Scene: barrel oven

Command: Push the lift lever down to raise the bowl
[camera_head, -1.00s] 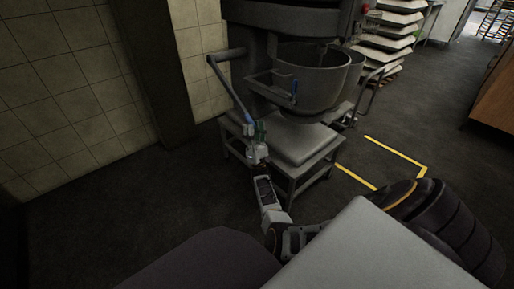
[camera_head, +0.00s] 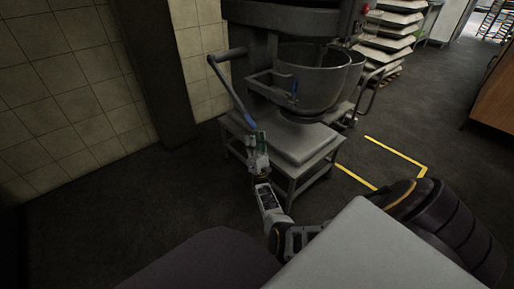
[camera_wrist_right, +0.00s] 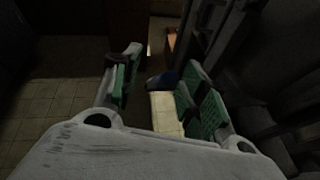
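The lift lever (camera_head: 230,88) is a grey bent bar on the left side of the mixer, slanting down to the right to a blue grip (camera_head: 248,120). The grey bowl (camera_head: 309,85) hangs at the mixer's front. My right gripper (camera_head: 257,137), with green finger pads, is just below the lever's blue end. In the right wrist view my right gripper (camera_wrist_right: 160,88) is open, and the blue grip (camera_wrist_right: 162,80) shows in the gap beyond the fingers. I cannot tell whether they touch. My left gripper is not in view.
The mixer stands on a low grey table (camera_head: 300,140). A tiled wall (camera_head: 70,80) and dark pillar (camera_head: 155,70) are at the left. Stacked trays (camera_head: 393,35) stand behind right. Yellow lines (camera_head: 400,152) mark open floor to the right.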

